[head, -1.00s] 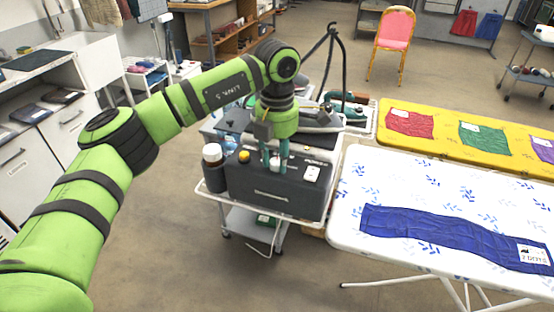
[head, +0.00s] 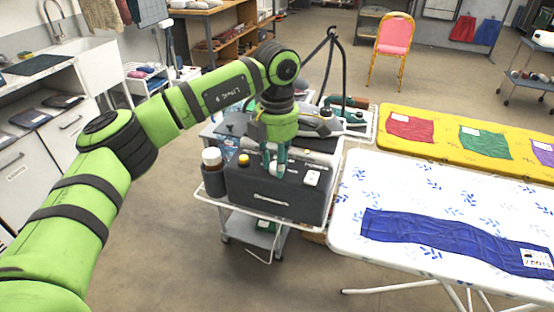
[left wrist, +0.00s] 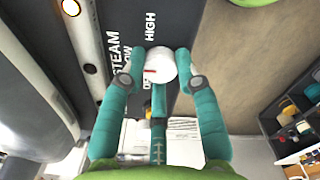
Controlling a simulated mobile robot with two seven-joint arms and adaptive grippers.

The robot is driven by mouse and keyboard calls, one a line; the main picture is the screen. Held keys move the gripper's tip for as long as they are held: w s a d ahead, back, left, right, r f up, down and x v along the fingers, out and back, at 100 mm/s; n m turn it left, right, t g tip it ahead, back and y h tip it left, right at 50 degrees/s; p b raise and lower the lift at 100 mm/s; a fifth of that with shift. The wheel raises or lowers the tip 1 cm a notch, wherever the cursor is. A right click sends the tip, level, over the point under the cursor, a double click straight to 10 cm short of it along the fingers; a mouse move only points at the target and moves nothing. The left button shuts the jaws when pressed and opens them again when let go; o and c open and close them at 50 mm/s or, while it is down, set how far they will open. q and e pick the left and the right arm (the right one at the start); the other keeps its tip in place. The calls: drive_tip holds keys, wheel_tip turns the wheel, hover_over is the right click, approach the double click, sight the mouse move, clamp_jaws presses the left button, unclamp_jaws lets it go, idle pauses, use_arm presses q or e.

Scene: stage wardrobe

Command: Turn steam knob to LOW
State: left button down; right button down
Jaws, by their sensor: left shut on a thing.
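The steam knob (left wrist: 160,65) is white and round with a red mark, on a dark panel in the left wrist view. The mark lies on its left side, toward a partly hidden label ending in "OW". "STEAM" and "HIGH" are readable; another label is mostly covered by a finger. My left gripper (left wrist: 158,71) is shut on the knob, one teal finger on each side. My right gripper is not in view.
The unit stands on a white trolley (head: 257,208) beside a bottle with a white cap (head: 212,158). A yellow button (head: 243,159) and a white switch (head: 312,178) flank my gripper. An ironing board (head: 400,190) with blue cloth (head: 440,240) is close on the right.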

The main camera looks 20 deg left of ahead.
use_arm(q)
drive_tip(key=c, duration=0.9)
unclamp_jaws()
drive_tip(key=shift+r, duration=0.1)
wheel_tip(320, 180, up, 12)
